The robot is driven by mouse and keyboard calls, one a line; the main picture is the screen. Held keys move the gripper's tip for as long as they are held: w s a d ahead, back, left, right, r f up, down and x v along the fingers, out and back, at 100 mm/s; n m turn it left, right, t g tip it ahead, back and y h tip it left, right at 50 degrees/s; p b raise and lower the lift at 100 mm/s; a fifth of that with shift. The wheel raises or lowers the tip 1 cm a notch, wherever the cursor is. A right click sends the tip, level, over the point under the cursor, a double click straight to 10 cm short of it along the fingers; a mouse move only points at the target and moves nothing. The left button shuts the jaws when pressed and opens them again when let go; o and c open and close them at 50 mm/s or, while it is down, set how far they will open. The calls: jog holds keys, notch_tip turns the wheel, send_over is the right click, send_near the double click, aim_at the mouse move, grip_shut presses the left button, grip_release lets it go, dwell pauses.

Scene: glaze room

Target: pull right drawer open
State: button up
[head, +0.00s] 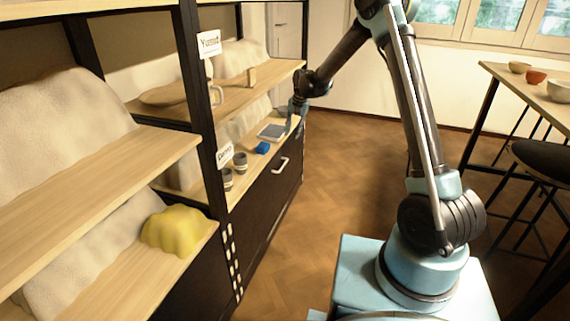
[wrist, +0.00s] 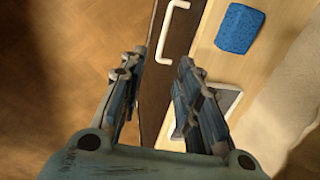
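The right drawer has a dark front (head: 262,195) with a white bar handle (head: 281,165), below the lower right shelf. Its front looks flush with the unit, so it appears closed. In the wrist view, the handle (wrist: 172,30) shows beyond the fingertips, above them in the picture, with the dark drawer front (wrist: 165,75) running between the fingers. My gripper (head: 296,108) is at the far end of the shelf, pointing down. Its fingers (wrist: 162,58) are apart with nothing between them, and they do not touch the handle.
A blue sponge-like block (head: 262,148), a grey flat tray (head: 271,131) and two dark cups (head: 240,162) are on the lower right shelf. A yellow lump (head: 175,232) sits on the lower left shelf. A table (head: 500,72) and stool (head: 545,160) stand right. Floor before the drawer is clear.

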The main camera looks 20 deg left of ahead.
jog(key=a+f, duration=0.1)
send_near(284, 164)
jog(key=f, duration=0.2)
jog(key=a+f, duration=0.1)
jog(key=f, duration=0.4)
jog(key=shift+w+a+f, duration=0.1)
jog(key=shift+a+f, duration=0.2)
jog(key=shift+f, duration=0.1)
grip_shut()
